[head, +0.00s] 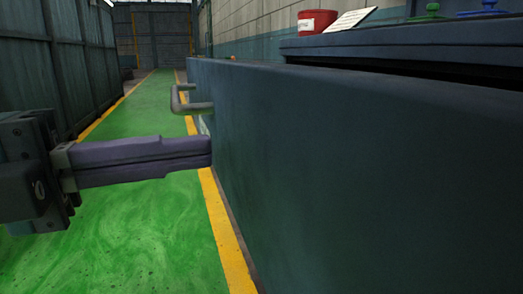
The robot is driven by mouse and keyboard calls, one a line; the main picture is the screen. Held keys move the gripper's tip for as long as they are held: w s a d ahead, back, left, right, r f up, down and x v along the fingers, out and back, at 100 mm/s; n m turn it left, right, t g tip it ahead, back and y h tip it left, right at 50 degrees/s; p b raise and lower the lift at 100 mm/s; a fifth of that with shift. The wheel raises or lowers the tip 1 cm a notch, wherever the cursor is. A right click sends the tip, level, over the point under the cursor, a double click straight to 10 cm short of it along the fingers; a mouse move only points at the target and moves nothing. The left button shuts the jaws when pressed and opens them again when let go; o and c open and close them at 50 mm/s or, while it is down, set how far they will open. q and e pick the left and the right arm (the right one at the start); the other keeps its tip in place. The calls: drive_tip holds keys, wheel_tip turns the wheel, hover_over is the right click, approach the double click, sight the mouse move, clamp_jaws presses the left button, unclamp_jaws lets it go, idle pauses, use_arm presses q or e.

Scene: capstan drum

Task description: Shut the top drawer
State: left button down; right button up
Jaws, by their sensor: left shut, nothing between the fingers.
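The top drawer (350,165) is a large dark blue-grey panel filling the right of the head view. It stands pulled out, with a dark gap below the cabinet top (420,42). Its grey bar handle (192,106) sticks out at the left. My left gripper (205,152) comes in from the left, shut and empty. Its purple-grey fingers point right, and their tips meet the drawer's left edge in the picture, below the handle. I cannot tell whether they touch it. My right gripper is not in view.
A red tin (316,22), a propped white card (350,19), a green knobbed item (431,12) and a blue one (484,10) are on top of the cabinet. A green floor (140,215) with yellow lines runs clear along the left, beside a dark wall (30,75).

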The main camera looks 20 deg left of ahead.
use_arm(q)
drive_tip(key=shift+x, duration=0.9)
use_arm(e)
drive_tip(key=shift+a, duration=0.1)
